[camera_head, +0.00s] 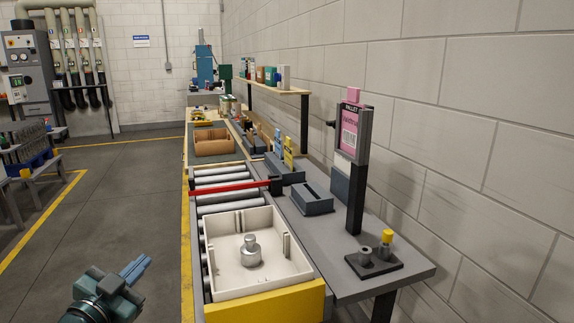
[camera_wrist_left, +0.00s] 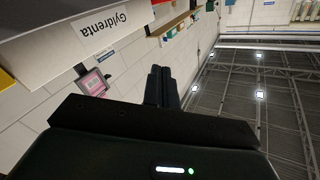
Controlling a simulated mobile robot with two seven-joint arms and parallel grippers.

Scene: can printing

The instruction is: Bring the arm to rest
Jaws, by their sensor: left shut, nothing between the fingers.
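My left gripper (camera_head: 139,268) is at the lower left in the head view, over the grey floor and left of the conveyor bench, apart from it. Its fingers are together with nothing between them. In the left wrist view its dark fingers (camera_wrist_left: 161,88) also lie side by side, with the wall and the ceiling behind them. My right gripper shows in neither view.
A white tray (camera_head: 220,290) holding a metal piece (camera_head: 250,250) sits on the roller conveyor (camera_head: 222,182) behind a yellow end plate (camera_head: 265,305). A red bar (camera_head: 230,188) crosses the rollers. A pink-sign post (camera_head: 355,170) stands on the grey side table (camera_head: 400,250). The floor (camera_head: 110,215) at left is clear.

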